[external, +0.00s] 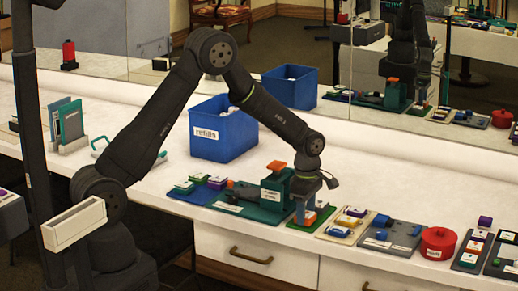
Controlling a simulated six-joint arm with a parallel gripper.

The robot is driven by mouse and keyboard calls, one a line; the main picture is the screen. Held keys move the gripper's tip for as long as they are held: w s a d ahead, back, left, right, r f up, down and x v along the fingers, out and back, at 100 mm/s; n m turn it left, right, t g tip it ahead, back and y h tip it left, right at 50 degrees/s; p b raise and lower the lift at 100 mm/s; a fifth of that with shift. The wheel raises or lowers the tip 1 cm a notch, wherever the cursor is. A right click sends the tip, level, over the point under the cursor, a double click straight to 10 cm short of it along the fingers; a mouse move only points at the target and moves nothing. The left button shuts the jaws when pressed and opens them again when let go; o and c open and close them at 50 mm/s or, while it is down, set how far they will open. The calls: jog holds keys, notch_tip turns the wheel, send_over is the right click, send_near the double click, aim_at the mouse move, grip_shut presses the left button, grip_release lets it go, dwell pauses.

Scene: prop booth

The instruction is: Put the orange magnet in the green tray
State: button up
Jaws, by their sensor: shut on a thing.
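The orange magnet (309,218) is a small orange block with a pale base, low at my gripper's tips. It is over or in the small green tray (326,213); I cannot tell whether it touches the tray floor. My gripper (309,209) points down at the tray, shut on the magnet. The fingertips are small and partly hidden here.
A teal press (271,193) stands close to my gripper's left. A blue "refills" bin (222,132) is behind. To the right are a cream tray (336,233), a grey tray (381,246) and a red pot (438,241). A mirror lines the back.

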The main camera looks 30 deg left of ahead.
jog(key=o, duration=1.1)
jog(key=shift+o, duration=0.2)
jog(key=shift+r, duration=0.1)
notch_tip(320, 180, up, 17)
jog(key=shift+r, duration=0.15)
notch_tip(320, 180, down, 17)
jog(key=shift+f, duration=0.2)
jog(key=shift+r, duration=0.4)
